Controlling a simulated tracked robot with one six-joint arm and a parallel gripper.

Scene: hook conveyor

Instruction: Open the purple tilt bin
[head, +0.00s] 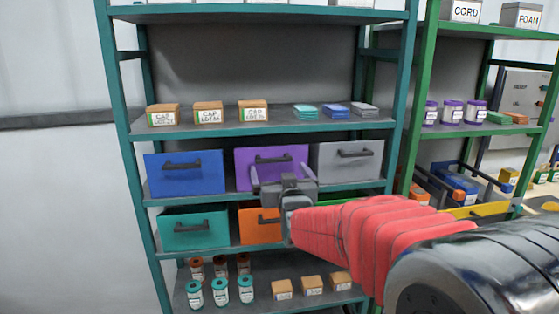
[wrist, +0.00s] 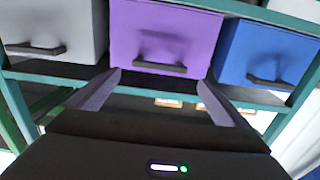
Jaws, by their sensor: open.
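The purple tilt bin (head: 272,156) is in the middle of the upper bin row in the head view. Its front looks shut and in line with its neighbours. Its dark bar handle (head: 273,159) is on the front. In the wrist view the purple bin (wrist: 165,35) fills the top middle, with its handle (wrist: 161,67) near the picture's lower edge of the front. My gripper (head: 280,174) is in front of the bin. In the wrist view its two fingers (wrist: 162,76) are spread apart, on either side of the handle's ends. I cannot tell whether they touch the bin.
A blue bin (head: 185,173) and a grey bin (head: 347,160) flank the purple one. Below are a teal bin (head: 194,229) and an orange bin (head: 260,225), the latter partly behind my gripper. The teal shelf frame (head: 265,129) holds boxes above. A green rack stands right.

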